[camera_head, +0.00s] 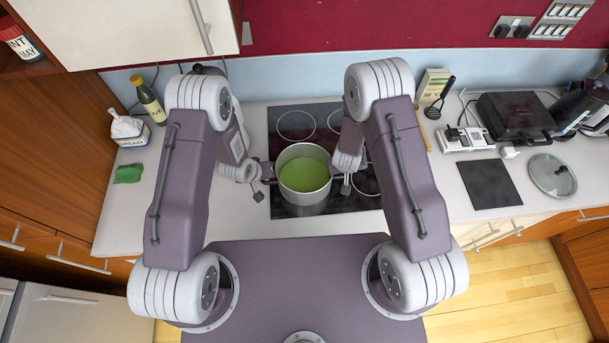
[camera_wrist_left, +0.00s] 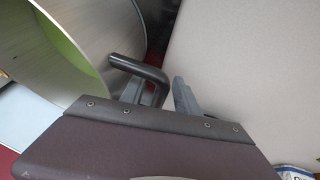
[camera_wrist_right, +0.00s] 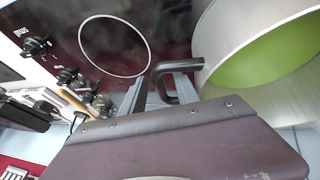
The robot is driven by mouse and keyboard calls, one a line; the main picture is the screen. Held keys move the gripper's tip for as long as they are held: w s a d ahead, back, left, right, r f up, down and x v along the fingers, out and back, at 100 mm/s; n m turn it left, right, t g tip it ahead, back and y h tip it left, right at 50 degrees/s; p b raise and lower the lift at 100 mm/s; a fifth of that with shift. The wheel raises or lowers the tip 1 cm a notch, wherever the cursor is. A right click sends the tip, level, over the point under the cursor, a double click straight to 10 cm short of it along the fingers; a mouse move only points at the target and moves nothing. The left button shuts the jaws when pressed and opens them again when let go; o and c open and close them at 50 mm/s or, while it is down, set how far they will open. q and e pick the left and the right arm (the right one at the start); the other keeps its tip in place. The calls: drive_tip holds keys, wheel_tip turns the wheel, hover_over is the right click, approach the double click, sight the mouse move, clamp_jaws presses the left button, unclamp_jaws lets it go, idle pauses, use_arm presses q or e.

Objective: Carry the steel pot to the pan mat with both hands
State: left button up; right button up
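The steel pot (camera_head: 303,203), with green contents, stands on the black hob in the head view. The pan mat (camera_head: 490,184), a dark square, lies on the counter to the right. My left gripper (camera_head: 258,186) is at the pot's left side; in the left wrist view, its open fingers (camera_wrist_left: 160,95) stand either side of the black pot handle (camera_wrist_left: 140,68), with a gap to the outer finger. My right gripper (camera_head: 346,182) is at the pot's right side; in the right wrist view, its open fingers (camera_wrist_right: 160,92) straddle the other handle (camera_wrist_right: 160,76).
A glass lid (camera_head: 552,176) lies right of the mat. A black grill (camera_head: 515,117) and a white socket strip (camera_head: 467,138) lie behind it. A green cloth (camera_head: 128,173), a bag and a bottle (camera_head: 150,102) are at the left. Counter between hob and mat is clear.

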use_arm(q)
clamp_jaws()
use_arm(e)
clamp_jaws()
use_arm(q)
drive_tip(key=shift+r, duration=0.1)
use_arm(e)
drive_tip(key=shift+r, duration=0.1)
idle(0.8)
